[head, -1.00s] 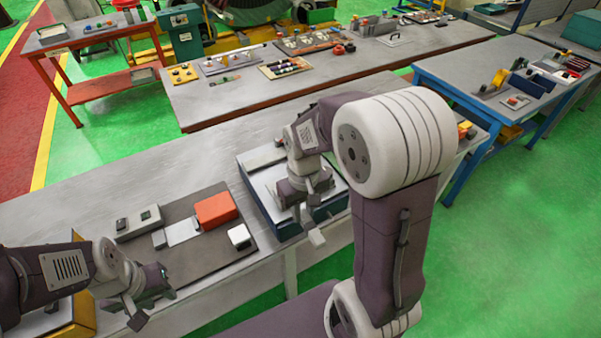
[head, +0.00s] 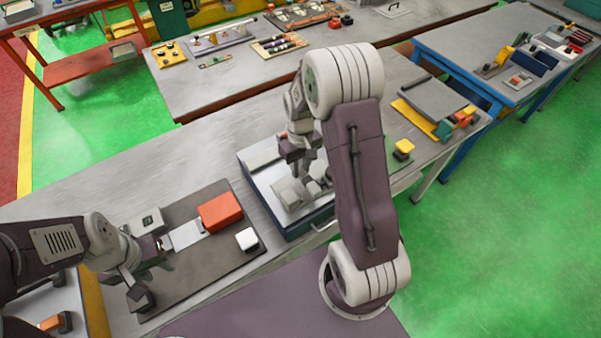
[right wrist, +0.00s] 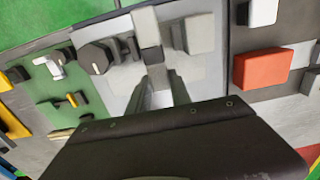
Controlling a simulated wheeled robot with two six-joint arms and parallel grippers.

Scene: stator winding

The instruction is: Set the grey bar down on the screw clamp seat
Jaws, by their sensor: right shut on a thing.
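My right gripper (head: 303,163) is low over a blue-sided, light-topped stand. In the right wrist view its fingers (right wrist: 158,72) are shut on the grey bar (right wrist: 147,27), which stretches away from the fingertips. The screw clamp (right wrist: 97,56), with a round black knob, is just left of the bar, and a pale grey block (right wrist: 194,35) is just right. Whether the bar touches the clamp's seat cannot be told, since the fingers and bar cover it. In the head view the bar is hard to make out. My left gripper (head: 150,270) is open and empty over the dark mat.
An orange-red block (head: 220,212), a white-topped block (head: 247,239) and a pale plate (head: 186,235) lie on the dark mat (head: 200,275). The blue-sided stand (head: 305,226) is right of the mat. A yellow-topped block (head: 403,148) sits right of my right arm.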

